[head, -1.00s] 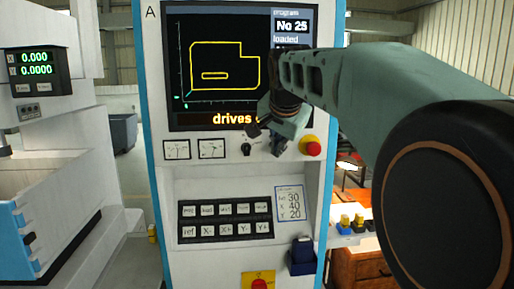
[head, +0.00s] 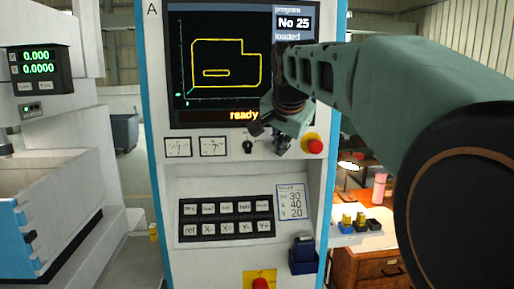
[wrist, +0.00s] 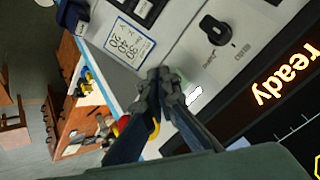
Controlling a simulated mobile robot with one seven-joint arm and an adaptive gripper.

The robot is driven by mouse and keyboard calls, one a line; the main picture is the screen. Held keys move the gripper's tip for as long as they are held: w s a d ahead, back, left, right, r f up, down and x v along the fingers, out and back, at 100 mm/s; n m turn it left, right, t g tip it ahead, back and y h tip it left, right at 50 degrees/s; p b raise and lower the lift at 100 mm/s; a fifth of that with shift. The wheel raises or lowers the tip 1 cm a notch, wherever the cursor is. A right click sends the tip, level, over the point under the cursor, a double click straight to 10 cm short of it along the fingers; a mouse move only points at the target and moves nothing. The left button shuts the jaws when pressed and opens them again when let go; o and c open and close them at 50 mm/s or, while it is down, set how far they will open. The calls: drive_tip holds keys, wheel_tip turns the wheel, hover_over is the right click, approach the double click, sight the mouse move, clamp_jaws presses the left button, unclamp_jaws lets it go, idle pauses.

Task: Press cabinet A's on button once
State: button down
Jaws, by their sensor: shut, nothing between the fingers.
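Cabinet A (head: 158,80) stands upright in the middle of the head view, with the letter A at its top left. Its screen (head: 225,65) reads "ready" on the bottom line. My gripper (head: 268,125) is shut and empty in front of the panel strip below the screen, between the black rotary switch (head: 247,147) and the red mushroom button (head: 314,145). In the wrist view my gripper (wrist: 165,80) has its fingertips close beside a bright white button with a green edge (wrist: 195,96). I cannot tell whether they touch the panel. In the head view my gripper hides that button.
A keypad (head: 225,218) and a label card (head: 290,202) sit lower on the cabinet. A blue holder (head: 302,256) and another red button (head: 260,284) are below. A machine with a readout (head: 38,70) stands left; a wooden desk (head: 365,265) is right.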

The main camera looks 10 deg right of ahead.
drive_tip(key=s+b, duration=0.2)
drive_tip(key=s, duration=0.3)
drive_tip(key=shift+s+r+b, duration=0.1)
drive_tip(key=shift+b, duration=0.25)
idle(0.6)
